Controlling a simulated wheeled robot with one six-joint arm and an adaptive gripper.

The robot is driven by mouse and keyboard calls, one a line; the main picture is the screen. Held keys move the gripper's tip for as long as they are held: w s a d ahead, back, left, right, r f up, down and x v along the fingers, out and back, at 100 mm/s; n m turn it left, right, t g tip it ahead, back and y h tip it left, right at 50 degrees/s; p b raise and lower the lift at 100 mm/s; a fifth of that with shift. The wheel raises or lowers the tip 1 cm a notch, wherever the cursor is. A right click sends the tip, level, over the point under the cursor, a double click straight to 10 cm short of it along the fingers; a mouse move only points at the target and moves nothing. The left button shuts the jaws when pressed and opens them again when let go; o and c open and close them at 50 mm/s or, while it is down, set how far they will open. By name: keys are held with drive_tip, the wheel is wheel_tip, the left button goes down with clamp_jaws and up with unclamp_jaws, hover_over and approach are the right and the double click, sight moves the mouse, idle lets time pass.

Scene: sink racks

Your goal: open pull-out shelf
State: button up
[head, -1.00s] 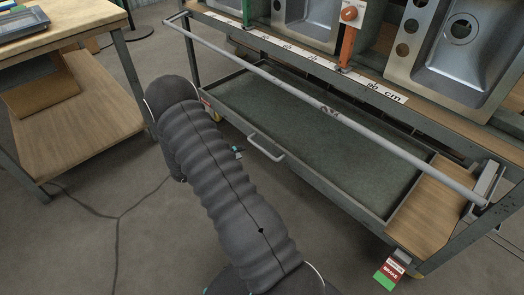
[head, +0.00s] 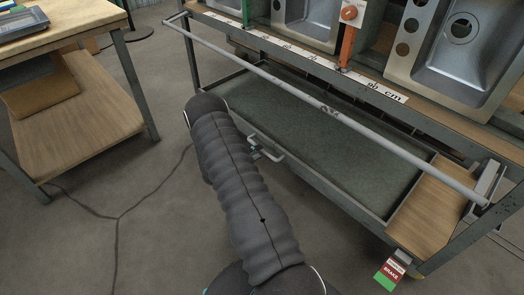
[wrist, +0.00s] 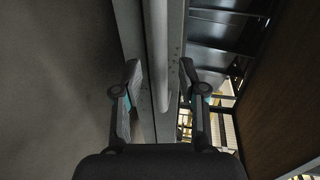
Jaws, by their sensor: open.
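The pull-out shelf (head: 330,130) is a shallow dark green-grey tray low in the sink rack, with a light U-shaped handle (head: 272,155) on its front edge. In the head view my gripper (head: 256,151) is at the left part of this handle, partly hidden by my arm. In the wrist view my gripper (wrist: 160,76) is open, with one finger on each side of a light grey bar (wrist: 160,45). The bar looks like the handle. Gaps show beside both fingers, and I cannot tell how deep the bar sits between them.
A long grey rail (head: 300,96) runs across the rack above the shelf. Steel sinks (head: 450,45) stand on top. A wooden board (head: 432,205) lies to the shelf's right, with a brake tag (head: 391,270) below. A wooden table (head: 75,110) stands left. Floor in front is clear.

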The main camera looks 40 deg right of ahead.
drive_tip(key=shift+x, duration=1.8)
clamp_jaws()
